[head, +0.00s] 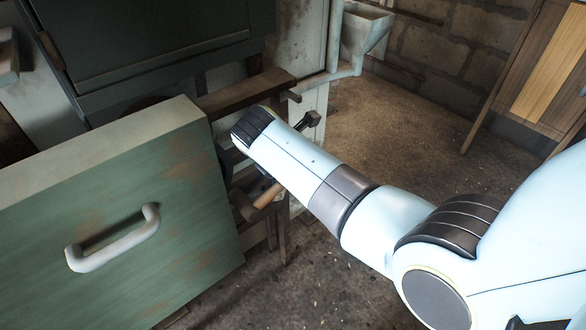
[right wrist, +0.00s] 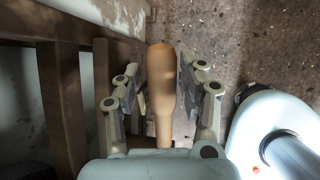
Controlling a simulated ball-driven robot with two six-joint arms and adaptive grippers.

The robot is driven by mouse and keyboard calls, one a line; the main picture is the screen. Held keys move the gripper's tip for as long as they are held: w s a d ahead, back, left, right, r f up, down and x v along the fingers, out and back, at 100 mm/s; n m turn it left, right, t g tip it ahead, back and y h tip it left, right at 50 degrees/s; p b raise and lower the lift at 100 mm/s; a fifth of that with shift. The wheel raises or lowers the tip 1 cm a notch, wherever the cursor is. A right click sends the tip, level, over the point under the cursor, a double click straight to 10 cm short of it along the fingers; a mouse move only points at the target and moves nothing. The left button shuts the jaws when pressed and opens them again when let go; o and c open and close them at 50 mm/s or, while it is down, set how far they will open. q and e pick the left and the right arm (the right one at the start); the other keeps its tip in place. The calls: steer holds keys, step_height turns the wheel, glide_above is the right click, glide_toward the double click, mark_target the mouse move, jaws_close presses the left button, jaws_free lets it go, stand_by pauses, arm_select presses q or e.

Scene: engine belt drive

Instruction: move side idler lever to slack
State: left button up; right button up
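The side idler lever shows as a tan wooden handle (head: 267,195) below the end of my right arm in the head view. In the right wrist view the same handle (right wrist: 160,90) stands between the two fingers of my right gripper (right wrist: 158,85). The fingers are apart, with a gap visible on each side of the handle, so the gripper is open around it and not clamped. The lever's pivot is hidden. In the head view my right arm covers most of the gripper. My left gripper is not in view.
A green panel with a pale pull handle (head: 112,238) stands at the left, close to the lever. A dark cabinet (head: 150,40) and a wooden ledge (head: 245,92) are behind. The floor (head: 400,120) at right is open.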

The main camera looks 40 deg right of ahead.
steer(key=shift+o, duration=0.7)
steer(key=shift+f, duration=0.1)
step_height(320, 180, up, 10)
steer(key=shift+r, duration=0.1)
steer(key=shift+s, duration=0.1)
